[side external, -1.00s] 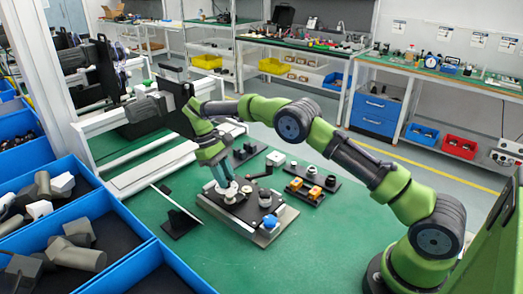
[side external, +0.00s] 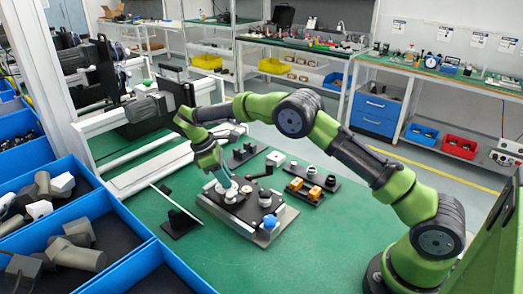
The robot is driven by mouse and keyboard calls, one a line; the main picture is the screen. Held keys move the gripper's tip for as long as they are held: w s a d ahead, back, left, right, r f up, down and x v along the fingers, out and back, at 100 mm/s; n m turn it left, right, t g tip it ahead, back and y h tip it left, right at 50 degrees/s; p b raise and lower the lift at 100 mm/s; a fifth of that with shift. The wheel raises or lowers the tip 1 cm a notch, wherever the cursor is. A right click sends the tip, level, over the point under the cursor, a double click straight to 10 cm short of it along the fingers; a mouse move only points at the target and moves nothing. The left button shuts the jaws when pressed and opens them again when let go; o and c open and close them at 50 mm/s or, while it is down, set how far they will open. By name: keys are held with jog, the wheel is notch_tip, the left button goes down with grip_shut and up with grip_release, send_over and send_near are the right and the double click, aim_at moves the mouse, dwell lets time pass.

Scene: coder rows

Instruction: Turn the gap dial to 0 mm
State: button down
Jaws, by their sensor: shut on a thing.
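A black fixture plate (side external: 240,210) on a silver base sits on the green table. It carries a pale round dial (side external: 229,192) at its left, a dark knob with a silver rim near its middle right, and a blue knob (side external: 269,222) at its front right corner. My gripper (side external: 226,185) points down at the pale dial, with its fingers shut on it. The fingers hide part of the dial, and its markings are too small to read.
Behind the fixture stand a black plate with orange blocks (side external: 312,190) and a small white block (side external: 275,158). A tilted panel on a black stand (side external: 180,222) is to the left. Blue bins (side external: 125,235) line the left edge. The green table front is clear.

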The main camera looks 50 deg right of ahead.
dwell(0.4)
jog(key=c, duration=0.9)
grip_release()
jog(key=shift+v, duration=3.75)
